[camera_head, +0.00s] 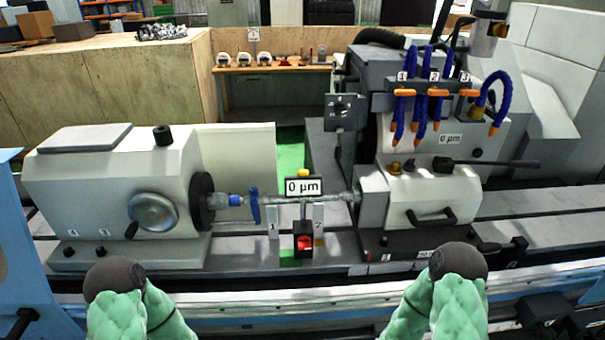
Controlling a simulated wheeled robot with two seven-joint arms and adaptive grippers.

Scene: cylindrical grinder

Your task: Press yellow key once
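A small yellow key (303,172) shows just above a white display plate (303,187) reading "0 µm", at the middle of the machine. The plate hides its lower part, so I cannot tell whether it is pressed. A black box with a lit red button (304,242) sits below the plate, between two light uprights. Only green-sleeved arm parts of mine with dark round caps show at the bottom left and bottom right. No gripper fingers show, and both grippers are out of view.
Blue hoses (420,95) hang at upper right. A blue frame (20,250) stands at far left.

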